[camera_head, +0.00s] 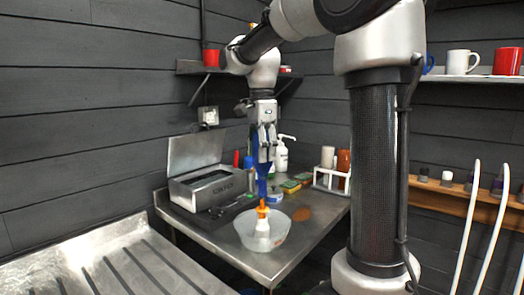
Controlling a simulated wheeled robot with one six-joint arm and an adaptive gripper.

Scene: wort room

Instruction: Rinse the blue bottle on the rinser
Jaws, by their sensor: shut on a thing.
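My gripper (264,152) points down above the metal worktop and is shut on the blue bottle (262,182). The bottle's narrow end points down, and part of its body is hidden behind my gripper's fingers. Directly below it is what looks like the rinser (262,230), a white upright piece with an orange top standing in a translucent bowl (246,240). The bottle's lower end is right at the orange top. I cannot tell whether they touch or one is in front of the other.
An open metal box (208,187) stands at the worktop's left rear. A white pump bottle (281,155), colored sponges (291,186) and a white rack (330,180) stand along the back. A ribbed metal drainer (120,262) lies at front left. Wall shelves hold mugs, including a red one (507,61).

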